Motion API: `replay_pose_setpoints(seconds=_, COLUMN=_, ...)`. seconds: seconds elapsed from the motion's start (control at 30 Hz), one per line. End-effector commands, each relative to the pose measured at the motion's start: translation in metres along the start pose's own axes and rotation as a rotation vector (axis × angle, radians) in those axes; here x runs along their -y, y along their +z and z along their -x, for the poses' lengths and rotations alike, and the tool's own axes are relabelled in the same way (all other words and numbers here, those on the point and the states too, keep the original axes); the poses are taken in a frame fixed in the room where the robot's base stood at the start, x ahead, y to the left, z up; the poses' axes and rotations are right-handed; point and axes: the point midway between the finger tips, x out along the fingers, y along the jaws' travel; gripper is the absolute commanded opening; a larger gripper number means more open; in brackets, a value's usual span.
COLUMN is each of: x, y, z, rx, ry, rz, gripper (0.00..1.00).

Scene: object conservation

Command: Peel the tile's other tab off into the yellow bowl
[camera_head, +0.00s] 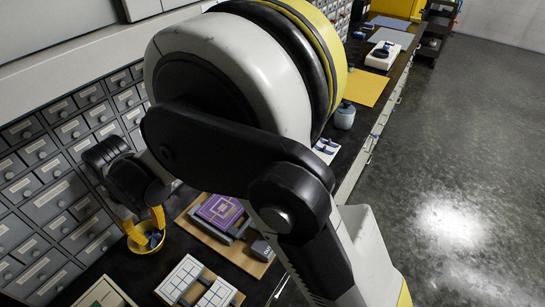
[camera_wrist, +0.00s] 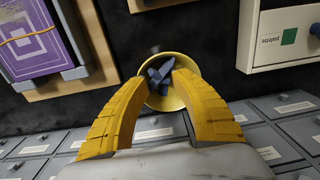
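The purple tile (camera_head: 219,211) lies in a grey holder on a wooden board. It is partly cut off at the upper left of the wrist view (camera_wrist: 32,40), where pale square lines and an orange line show on its face. I cannot make out a tab on it. The yellow bowl (camera_head: 146,245) stands left of the board. In the wrist view the bowl (camera_wrist: 168,102) holds a few dark blue-grey pieces (camera_wrist: 160,76). My gripper (camera_head: 156,222) is over the bowl, its yellow fingers (camera_wrist: 162,80) apart, with the pieces showing between and beyond the tips.
Grey drawers (camera_head: 48,205) line the wall behind the bowl. A board with white tiles (camera_head: 196,281) lies at the front, and a small grey block (camera_head: 262,249) sits by the purple tile. A pale box with a green square (camera_wrist: 288,36) is at right in the wrist view.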

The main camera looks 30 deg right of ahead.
Motion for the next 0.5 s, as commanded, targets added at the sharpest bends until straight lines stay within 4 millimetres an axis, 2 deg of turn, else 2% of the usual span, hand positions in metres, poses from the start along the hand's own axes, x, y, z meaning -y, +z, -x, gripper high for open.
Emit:
replay_pose_setpoints(seconds=0.17, x=0.0, y=0.0, z=0.013, rx=0.0, ry=0.0, rz=0.0, gripper=0.31)
replay_pose_setpoints(seconds=0.5, x=0.0, y=0.0, z=0.086, rx=0.0, ry=0.0, rz=0.0, gripper=0.31)
